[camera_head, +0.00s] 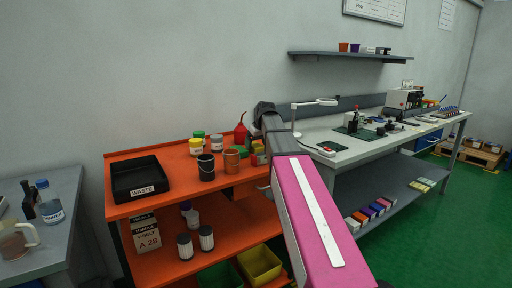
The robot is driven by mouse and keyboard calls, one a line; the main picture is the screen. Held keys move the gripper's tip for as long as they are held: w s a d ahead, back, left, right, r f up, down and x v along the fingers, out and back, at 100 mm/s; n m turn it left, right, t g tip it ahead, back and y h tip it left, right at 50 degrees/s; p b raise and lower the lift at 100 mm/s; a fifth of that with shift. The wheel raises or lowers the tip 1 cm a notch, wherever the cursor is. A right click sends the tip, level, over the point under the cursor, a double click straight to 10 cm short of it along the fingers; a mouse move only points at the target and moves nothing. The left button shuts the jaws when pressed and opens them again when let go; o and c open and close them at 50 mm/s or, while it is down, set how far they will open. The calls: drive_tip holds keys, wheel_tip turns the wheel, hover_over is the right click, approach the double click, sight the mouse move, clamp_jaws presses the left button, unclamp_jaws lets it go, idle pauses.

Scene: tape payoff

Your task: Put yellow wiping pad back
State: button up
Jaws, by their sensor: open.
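I cannot make out a yellow wiping pad for certain. The orange cart (150,208) stands in the middle left. My pink and grey arm reaches up across the middle of the view. My gripper cannot be seen; the arm may hide it.
The cart's top holds a black waste tray (140,178), several cans and a red oil can (241,131). A yellow bin (260,264) is low down. A grey workbench (350,150) with a lamp stands right. Green floor (440,235) is clear at far right.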

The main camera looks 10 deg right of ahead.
drive_tip(key=v, duration=1)
